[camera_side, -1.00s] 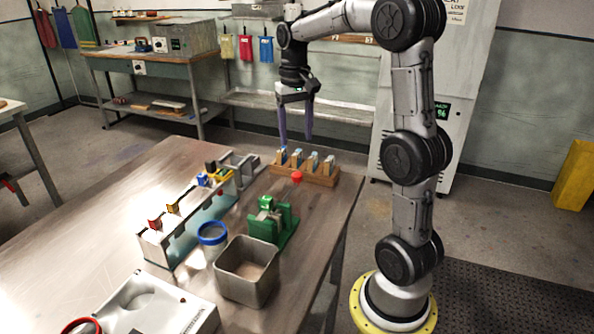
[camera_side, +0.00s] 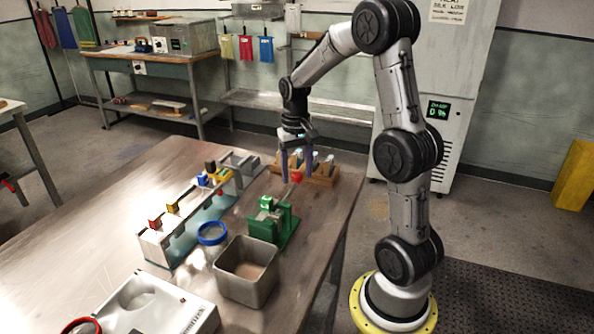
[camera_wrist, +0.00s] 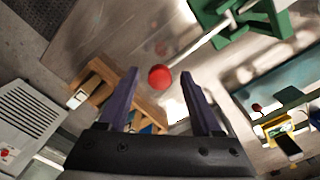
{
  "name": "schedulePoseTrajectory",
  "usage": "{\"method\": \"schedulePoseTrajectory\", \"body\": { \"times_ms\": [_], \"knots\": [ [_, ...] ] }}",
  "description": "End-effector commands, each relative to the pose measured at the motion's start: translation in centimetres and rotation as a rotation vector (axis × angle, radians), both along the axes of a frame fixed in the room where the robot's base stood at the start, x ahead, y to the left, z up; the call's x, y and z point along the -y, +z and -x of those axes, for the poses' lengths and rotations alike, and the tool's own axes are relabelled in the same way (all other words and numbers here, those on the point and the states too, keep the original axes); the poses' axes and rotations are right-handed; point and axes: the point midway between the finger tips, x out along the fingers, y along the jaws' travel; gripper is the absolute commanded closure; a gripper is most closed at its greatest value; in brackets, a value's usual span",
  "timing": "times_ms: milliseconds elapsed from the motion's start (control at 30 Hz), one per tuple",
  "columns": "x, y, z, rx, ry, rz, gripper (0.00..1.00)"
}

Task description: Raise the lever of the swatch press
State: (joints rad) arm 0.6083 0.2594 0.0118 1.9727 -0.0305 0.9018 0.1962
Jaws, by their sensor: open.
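The green swatch press (camera_side: 274,222) stands on the metal table and also shows in the wrist view (camera_wrist: 236,20). Its lever, a thin pale rod ending in a red ball (camera_side: 297,177), slants up from the press toward my gripper. My gripper (camera_side: 295,174) is open, pointing down, with its two purple fingers on either side of the red ball in the side view. In the wrist view the red ball (camera_wrist: 160,77) lies between the fingertips (camera_wrist: 159,72), nearer the left one. I see no clear contact.
A wooden rack (camera_side: 322,178) with several pale clips stands just behind my fingers. A grey square bucket (camera_side: 246,284) and a blue-rimmed jar (camera_side: 212,240) stand in front of the press. A long rack (camera_side: 184,240) with coloured clips is to its left.

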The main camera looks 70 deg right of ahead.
Motion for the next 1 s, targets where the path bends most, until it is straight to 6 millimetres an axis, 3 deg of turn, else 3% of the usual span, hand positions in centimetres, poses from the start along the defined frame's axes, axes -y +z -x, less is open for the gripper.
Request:
{"method": "schedulePoseTrajectory", "body": {
  "times_ms": [33, 400, 1000],
  "knots": [
    [0.00, 0.01, 0.00, 0.000, 0.000, 0.000, 0.36],
    [-0.01, 0.04, -0.01, 0.000, 0.000, 0.000, 1.00],
    [-0.02, 0.09, -0.03, 0.001, 0.000, -0.001, 1.00]
  ]
}}
